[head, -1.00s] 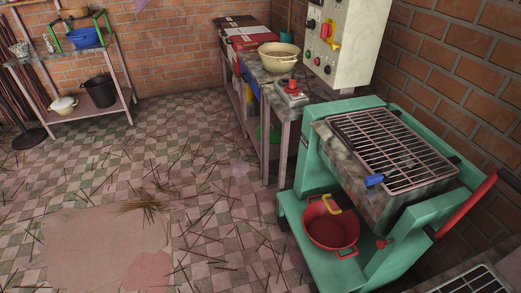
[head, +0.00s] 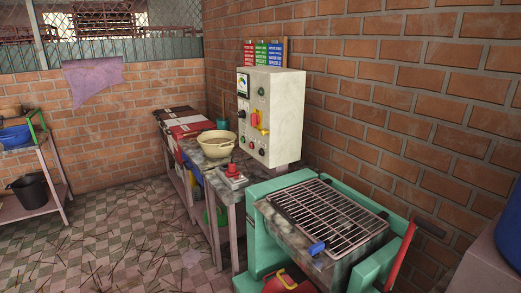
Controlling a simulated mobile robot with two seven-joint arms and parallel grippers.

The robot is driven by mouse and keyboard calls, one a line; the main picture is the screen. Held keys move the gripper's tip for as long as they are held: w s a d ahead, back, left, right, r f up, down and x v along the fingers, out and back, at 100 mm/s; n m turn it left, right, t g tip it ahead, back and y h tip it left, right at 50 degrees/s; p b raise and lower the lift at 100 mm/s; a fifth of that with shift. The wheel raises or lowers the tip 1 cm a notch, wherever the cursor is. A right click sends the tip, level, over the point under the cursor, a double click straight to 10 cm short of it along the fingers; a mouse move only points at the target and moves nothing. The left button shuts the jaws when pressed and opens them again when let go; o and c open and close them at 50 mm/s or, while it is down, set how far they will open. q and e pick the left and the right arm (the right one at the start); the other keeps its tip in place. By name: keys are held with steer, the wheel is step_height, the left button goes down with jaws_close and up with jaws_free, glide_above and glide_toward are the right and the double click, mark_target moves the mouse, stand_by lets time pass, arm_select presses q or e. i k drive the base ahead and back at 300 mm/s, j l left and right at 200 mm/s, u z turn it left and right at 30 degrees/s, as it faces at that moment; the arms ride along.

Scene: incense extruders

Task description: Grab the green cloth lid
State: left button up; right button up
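I cannot make out a green cloth lid for certain in the head view. A small green item (head: 221,217) shows low under the long side table, partly hidden by the table legs; I cannot tell what it is. A cream two-handled bowl (head: 217,143) stands on that table with no lid visible on it. Neither of my grippers is in view.
A green machine with a metal grate (head: 328,217) stands at the front right, with a red basin (head: 289,280) low in it. A control box (head: 270,117) stands by the brick wall. A shelf (head: 48,202) holds a black bucket (head: 29,191). Straw-littered floor (head: 125,240) is open at left.

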mark_target(223, 216)
steer(key=i+j+z, duration=0.15)
steer(key=j+z, duration=0.15)
steer(key=z, duration=0.2)
steer(key=i+j+z, duration=0.15)
steer(key=j+z, duration=0.15)
steer(key=z, duration=0.15)
steer(key=j+z, duration=0.4)
steer(key=j, duration=0.55)
steer(key=j+z, duration=0.4)
steer(key=j, duration=2.15)
steer(key=k+j, duration=0.15)
steer(key=j, duration=1.6)
steer(key=i, duration=0.3)
